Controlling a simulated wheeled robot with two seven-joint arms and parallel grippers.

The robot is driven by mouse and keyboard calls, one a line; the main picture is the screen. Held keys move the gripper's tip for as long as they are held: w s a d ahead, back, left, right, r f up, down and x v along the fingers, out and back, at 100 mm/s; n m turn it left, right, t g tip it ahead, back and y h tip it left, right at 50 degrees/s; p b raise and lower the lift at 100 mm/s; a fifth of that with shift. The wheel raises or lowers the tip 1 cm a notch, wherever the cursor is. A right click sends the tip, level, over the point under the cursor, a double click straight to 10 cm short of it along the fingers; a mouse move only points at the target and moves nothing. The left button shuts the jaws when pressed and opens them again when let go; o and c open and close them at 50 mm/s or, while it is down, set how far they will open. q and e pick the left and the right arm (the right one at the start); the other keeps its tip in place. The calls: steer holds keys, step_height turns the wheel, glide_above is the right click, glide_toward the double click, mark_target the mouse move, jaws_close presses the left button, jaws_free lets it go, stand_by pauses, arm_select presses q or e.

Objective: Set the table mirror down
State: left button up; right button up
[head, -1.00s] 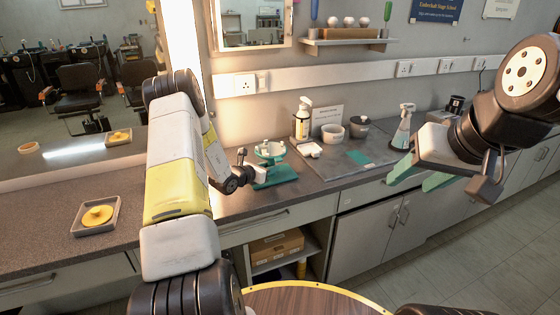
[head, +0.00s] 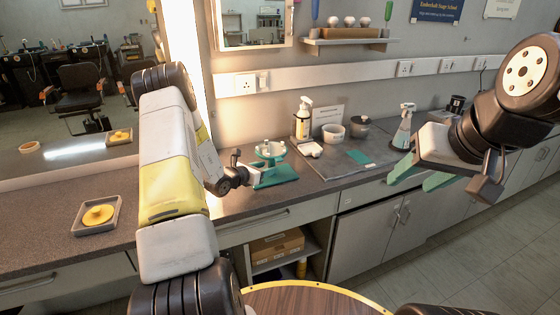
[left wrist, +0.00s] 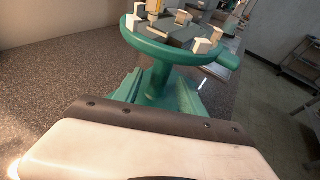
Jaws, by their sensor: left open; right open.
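The table mirror (head: 270,150) is a green round disc on a stem, at the counter near the wall, with pale blocks around its rim. My right gripper (head: 420,178) is open and empty, in the air at the right.
A grey mat (head: 340,165) right of the mirror carries a spray bottle (head: 302,118), a white bowl (head: 333,133) and a grey pot (head: 359,127). A grey tray (head: 77,229) with a yellow disc lies at left. The counter between tray and mirror is partly bare.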

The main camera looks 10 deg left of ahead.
arm_select(q)
steer(key=v, duration=0.8)
steer(key=shift+s+r, duration=0.2)
steer(key=shift+s, duration=0.05)
steer(key=s+d+r+m+g+h, duration=0.35)
steer(key=s+d+r+m, duration=0.25)
steer(key=d+r+m, duration=0.25)
steer(key=s+d+r+m+g+h, duration=0.2)
steer(key=s+d+r+m+g, duration=0.2)
steer(key=s+d+r+m, duration=0.4)
steer(key=s+d+r+m+g+y, duration=0.35)
steer(key=s+r+m, duration=0.3)
steer(key=s, duration=0.35)
steer(key=s+a+r+m+t+y, duration=0.3)
steer(key=s+a+m+y, duration=0.3)
steer(key=s+a+m, duration=0.2)
steer(key=shift+s+m+t, duration=0.3)
steer(key=shift+s+t, duration=0.05)
steer(key=shift+t, duration=0.15)
